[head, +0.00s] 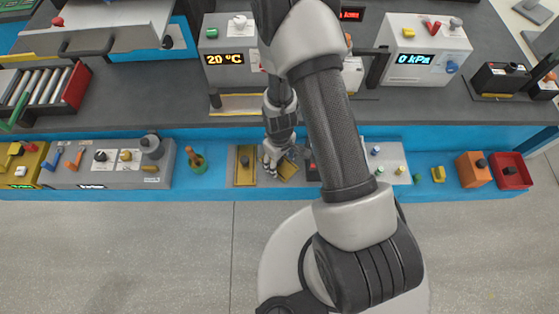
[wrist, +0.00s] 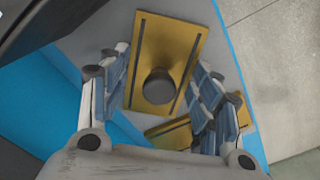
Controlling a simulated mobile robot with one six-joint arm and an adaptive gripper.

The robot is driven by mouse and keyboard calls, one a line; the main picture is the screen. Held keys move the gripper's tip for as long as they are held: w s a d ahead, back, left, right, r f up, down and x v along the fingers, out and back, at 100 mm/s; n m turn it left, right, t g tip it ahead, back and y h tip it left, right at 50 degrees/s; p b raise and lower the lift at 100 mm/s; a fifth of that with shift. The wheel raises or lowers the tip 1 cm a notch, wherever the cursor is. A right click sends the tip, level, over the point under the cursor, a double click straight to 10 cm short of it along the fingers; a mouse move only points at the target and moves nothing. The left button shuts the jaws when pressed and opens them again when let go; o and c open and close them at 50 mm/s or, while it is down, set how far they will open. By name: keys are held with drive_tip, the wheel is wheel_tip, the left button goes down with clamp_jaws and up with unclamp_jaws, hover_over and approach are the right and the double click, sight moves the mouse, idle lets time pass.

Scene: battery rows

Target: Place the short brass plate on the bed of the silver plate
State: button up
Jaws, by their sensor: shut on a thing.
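The short brass plate (head: 288,171), with a dark round knob, is at my gripper (head: 271,159), turned at an angle to the silver plate (head: 267,183). In the wrist view this brass plate (wrist: 178,40) lies between my two fingers (wrist: 162,85), which are at its long sides. My gripper is shut on it. I cannot tell whether its underside touches the silver plate. A second brass plate (head: 245,177) with a dark knob lies squarely on the left part of the silver plate. It shows partly hidden low in the wrist view (wrist: 172,132).
A grey panel (head: 391,157) with small knobs is to the right, partly behind my arm. Machines with displays stand on the dark rear counter (head: 150,100). Open floor lies in front.

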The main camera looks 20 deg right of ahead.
drive_tip(key=shift+r, duration=0.1)
drive_tip(key=o, duration=1.4)
drive_tip(key=shift+c, duration=0.2)
